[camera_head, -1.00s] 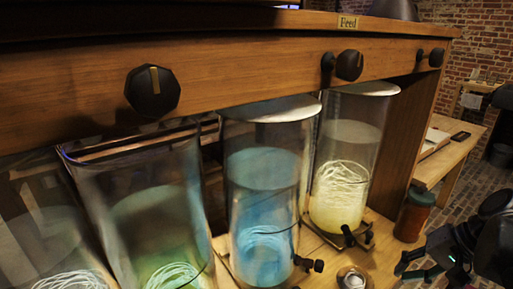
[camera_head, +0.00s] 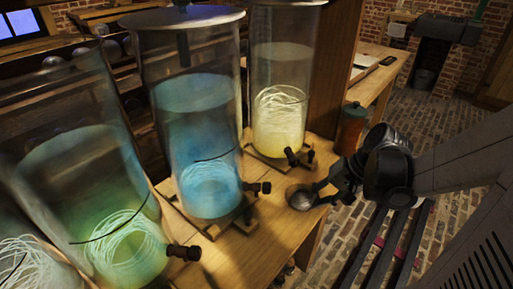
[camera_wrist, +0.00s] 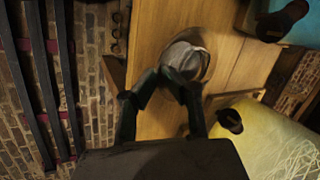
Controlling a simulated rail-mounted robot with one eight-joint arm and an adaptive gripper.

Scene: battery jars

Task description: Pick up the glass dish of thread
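The glass dish (camera_head: 301,197) is small and round, and stands on the wooden bench near its right edge, in front of the yellow jar. It also shows in the wrist view (camera_wrist: 188,58), greyish, just beyond my fingertips. Its contents are too small and dim to make out. My gripper (camera_head: 322,191) reaches in from the right, at the dish's right side. In the wrist view my two dark fingers (camera_wrist: 164,76) lean towards each other with their tips close together at the dish's near rim. Whether they grip the rim is hidden.
Tall glass jars with pale coils stand along the bench: green (camera_head: 125,215), blue (camera_head: 200,135) and yellow (camera_head: 280,95). Dark taps (camera_head: 257,187) stick out towards the dish. A reddish-brown lidded pot (camera_head: 350,127) stands behind my gripper. Brick floor lies right of the bench.

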